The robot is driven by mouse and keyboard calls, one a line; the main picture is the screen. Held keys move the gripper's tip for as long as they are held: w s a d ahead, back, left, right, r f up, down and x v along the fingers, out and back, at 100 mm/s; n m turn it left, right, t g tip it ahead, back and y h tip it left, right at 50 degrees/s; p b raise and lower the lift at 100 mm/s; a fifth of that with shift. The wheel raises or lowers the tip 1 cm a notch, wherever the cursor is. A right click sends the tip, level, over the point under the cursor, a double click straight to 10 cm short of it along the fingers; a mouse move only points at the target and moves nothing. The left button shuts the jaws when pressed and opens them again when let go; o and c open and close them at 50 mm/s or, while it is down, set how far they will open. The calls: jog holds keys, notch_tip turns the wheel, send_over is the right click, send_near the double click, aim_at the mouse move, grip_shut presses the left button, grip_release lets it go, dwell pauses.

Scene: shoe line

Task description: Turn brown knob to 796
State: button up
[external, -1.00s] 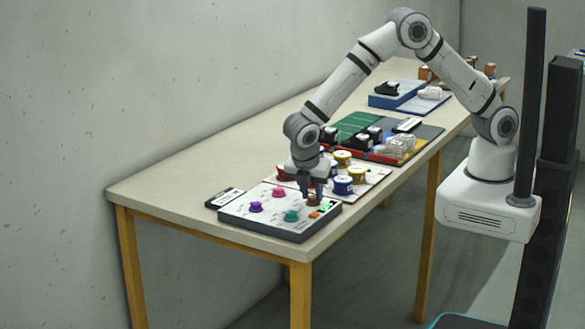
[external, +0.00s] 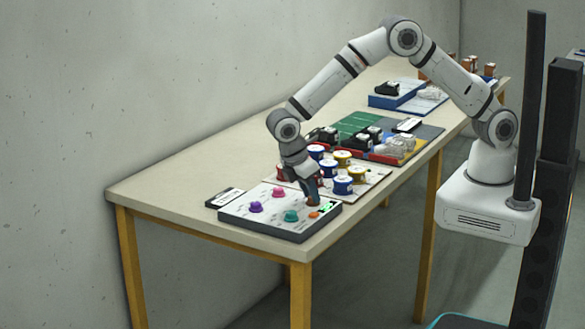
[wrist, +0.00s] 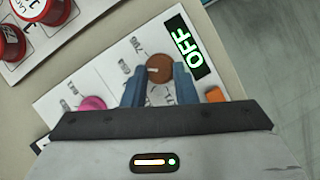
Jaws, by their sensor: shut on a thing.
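The brown knob (wrist: 158,67) sits on the white control panel (wrist: 62,97) in the wrist view. My gripper (wrist: 159,76) is shut on it, one blue-grey finger on each side. The display (wrist: 189,50) beside the knob reads "OFF" in green. In the external view the panel (external: 235,211) lies at the near end of the table, and my gripper (external: 312,198) is down at its back right, mostly covering the brown knob.
A pink knob (wrist: 92,103) and an orange button (wrist: 215,95) are near my fingers. Purple (external: 256,207) and teal (external: 291,216) knobs share the panel. Several spools (external: 342,185) stand close behind it. A black-and-white label block (external: 225,198) lies at its left.

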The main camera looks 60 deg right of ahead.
jog(key=m, duration=0.2)
jog(key=m+g+y, duration=0.1)
jog(key=m, duration=0.1)
jog(key=shift+w+d+m, duration=0.15)
jog(key=shift+m, duration=0.15)
jog(key=shift+d+m+g+y+b, duration=0.1)
jog(key=shift+m+g+y+b, duration=0.35)
jog(key=shift+m, duration=1.05)
jog(key=o, duration=1)
jog(key=shift+w, duration=0.1)
jog(key=v, duration=0.7)
jog(key=shift+w+r+b, duration=0.2)
jog(key=shift+r+b, duration=0.15)
